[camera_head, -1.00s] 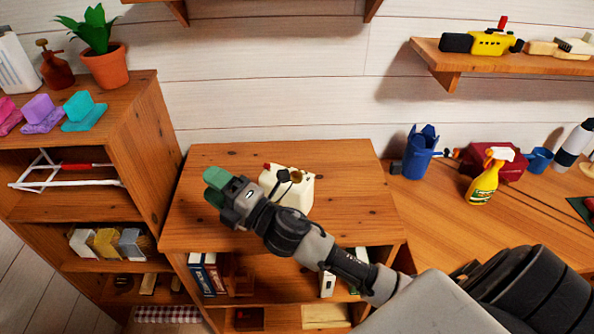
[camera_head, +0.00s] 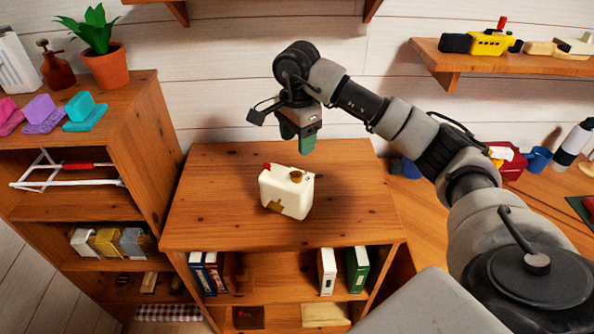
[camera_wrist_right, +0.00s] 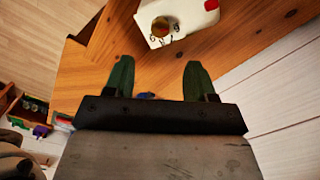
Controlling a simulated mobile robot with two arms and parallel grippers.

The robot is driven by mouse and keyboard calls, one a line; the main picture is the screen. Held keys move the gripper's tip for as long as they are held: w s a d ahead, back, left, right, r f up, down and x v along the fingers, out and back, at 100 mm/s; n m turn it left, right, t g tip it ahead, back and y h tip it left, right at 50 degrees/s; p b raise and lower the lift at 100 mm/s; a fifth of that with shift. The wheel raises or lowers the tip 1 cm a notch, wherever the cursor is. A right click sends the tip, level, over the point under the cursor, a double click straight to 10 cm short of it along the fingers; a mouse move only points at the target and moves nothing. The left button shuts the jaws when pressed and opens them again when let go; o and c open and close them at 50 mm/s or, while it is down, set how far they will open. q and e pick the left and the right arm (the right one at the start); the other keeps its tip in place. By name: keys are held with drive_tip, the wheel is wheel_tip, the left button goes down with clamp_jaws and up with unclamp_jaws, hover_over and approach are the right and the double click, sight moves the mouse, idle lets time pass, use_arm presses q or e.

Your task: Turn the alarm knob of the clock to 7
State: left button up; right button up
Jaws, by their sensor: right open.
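The clock (camera_head: 288,192) is a cream box on top of the low wooden cabinet. It has a red part at its upper left and a brown-gold round knob (camera_head: 296,176) on top. In the right wrist view the clock (camera_wrist_right: 187,14) lies beyond the fingertips, with the gold knob (camera_wrist_right: 161,26) and dark marks beside it. My right gripper (camera_head: 299,146) has green fingers pointing down, above and behind the clock, apart from it. In the right wrist view its fingers (camera_wrist_right: 159,72) are spread with nothing between them. My left gripper is not in view.
The cabinet top (camera_head: 220,215) is clear around the clock. A taller shelf (camera_head: 150,120) with a potted plant (camera_head: 103,55) stands at left. A desk at right holds a blue cup (camera_head: 538,158) and other items. A wall shelf (camera_head: 500,60) carries toys.

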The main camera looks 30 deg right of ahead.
sight(297, 173)
wheel_tip(297, 173, down, 9)
drive_tip(key=p, duration=0.2)
drive_tip(key=shift+a+r+p, duration=0.1)
drive_tip(key=shift+r+p, duration=0.1)
drive_tip(key=shift+p, duration=0.15)
drive_tip(key=shift+f, duration=0.8)
drive_tip(key=c, duration=0.9)
drive_tip(key=shift+c, duration=0.2)
